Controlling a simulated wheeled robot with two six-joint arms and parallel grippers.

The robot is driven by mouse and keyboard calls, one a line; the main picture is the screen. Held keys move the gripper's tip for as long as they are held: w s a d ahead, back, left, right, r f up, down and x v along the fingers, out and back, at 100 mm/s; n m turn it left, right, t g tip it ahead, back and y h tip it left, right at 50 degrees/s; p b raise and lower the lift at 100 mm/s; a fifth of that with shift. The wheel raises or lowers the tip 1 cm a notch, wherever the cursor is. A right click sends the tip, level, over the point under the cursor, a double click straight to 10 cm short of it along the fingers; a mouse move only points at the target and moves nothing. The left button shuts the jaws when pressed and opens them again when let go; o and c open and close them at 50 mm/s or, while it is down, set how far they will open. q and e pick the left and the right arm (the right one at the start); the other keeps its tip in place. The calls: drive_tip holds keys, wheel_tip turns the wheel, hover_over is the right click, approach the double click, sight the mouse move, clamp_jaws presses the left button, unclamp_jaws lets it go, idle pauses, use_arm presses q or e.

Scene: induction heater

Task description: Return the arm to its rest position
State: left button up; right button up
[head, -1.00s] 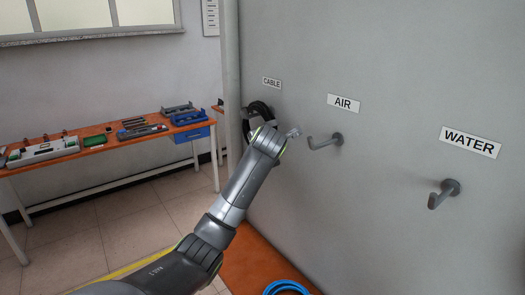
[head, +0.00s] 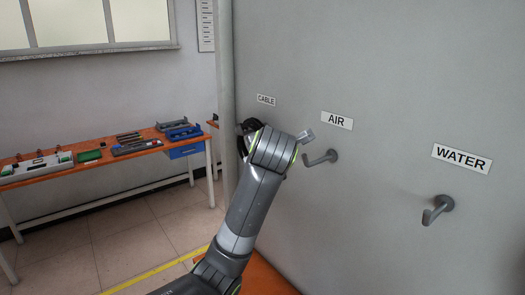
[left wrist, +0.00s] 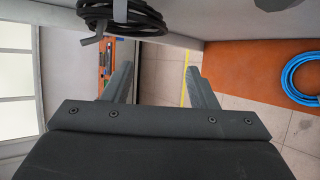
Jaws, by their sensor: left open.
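My left arm rises from the bottom of the head view, bent at the wrist in front of the grey wall. A small part of my left gripper (head: 307,137) shows beside the wrist, near the AIR hook (head: 322,158) in the picture. In the left wrist view the gripper (left wrist: 161,80) has its two fingers wide apart, with nothing between them. A coiled black cable (left wrist: 122,14) hangs on a hook at the top of that view, apart from the fingers. In the head view my wrist hides most of the cable. My right gripper is out of view.
The WATER hook (head: 437,210) on the wall is empty, as is the AIR hook. A workbench (head: 60,172) with tools and a blue bin (head: 185,151) stands at the left. A blue hose (left wrist: 303,80) lies on the orange floor area. The tiled floor is clear.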

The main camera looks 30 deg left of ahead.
use_arm(q)
drive_tip(key=shift+p+v, duration=1.05)
drive_tip(key=shift+p, duration=0.05)
